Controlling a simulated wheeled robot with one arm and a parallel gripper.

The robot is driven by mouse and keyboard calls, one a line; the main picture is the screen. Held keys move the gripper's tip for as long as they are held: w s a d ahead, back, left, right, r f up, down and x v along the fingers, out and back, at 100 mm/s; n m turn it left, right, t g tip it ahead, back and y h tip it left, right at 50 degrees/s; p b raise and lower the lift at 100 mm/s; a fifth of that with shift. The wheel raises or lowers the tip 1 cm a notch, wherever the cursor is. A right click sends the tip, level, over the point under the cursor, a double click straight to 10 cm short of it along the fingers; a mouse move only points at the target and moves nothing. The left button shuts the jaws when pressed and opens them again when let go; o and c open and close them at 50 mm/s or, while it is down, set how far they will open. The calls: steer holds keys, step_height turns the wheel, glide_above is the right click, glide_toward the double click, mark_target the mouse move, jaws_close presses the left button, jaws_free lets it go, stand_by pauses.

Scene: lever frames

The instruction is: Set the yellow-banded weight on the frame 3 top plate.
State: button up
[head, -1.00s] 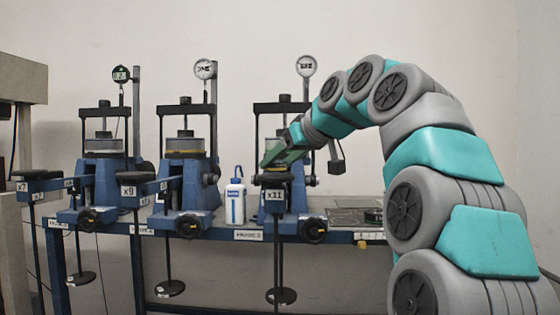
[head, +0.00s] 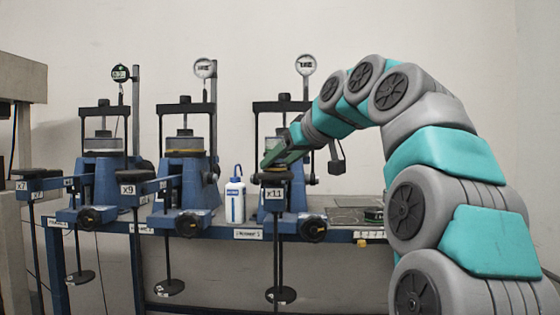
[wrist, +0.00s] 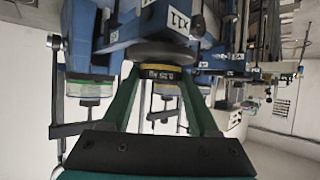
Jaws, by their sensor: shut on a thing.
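My gripper (head: 270,162) has reached down to the frame at the right of the row, whose lever carries an x11 label. In the wrist view its green fingers (wrist: 160,90) are shut on the dark weight with a yellow band (wrist: 160,73), one finger on each side. The round dark top plate (wrist: 163,52) is directly against the weight in that view, which is turned upside down. The weight seems to touch the plate; a small gap cannot be ruled out. In the head view the plate (head: 274,178) shows just below my gripper, and the fingers largely hide the weight.
Two similar blue frames stand to the left, with an x9 plate (head: 137,175) and an x7 plate (head: 37,175). A white bottle (head: 235,201) stands left of the x11 frame. Hanger rods with discs (head: 281,295) hang before the bench. A dark tray area (head: 345,215) lies right.

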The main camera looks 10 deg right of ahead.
steer(key=shift+f, duration=0.15)
steer(key=o, duration=1.4)
steer(key=shift+s, duration=0.1)
steer(key=shift+p+v, duration=0.45)
steer(key=shift+v, duration=2.95)
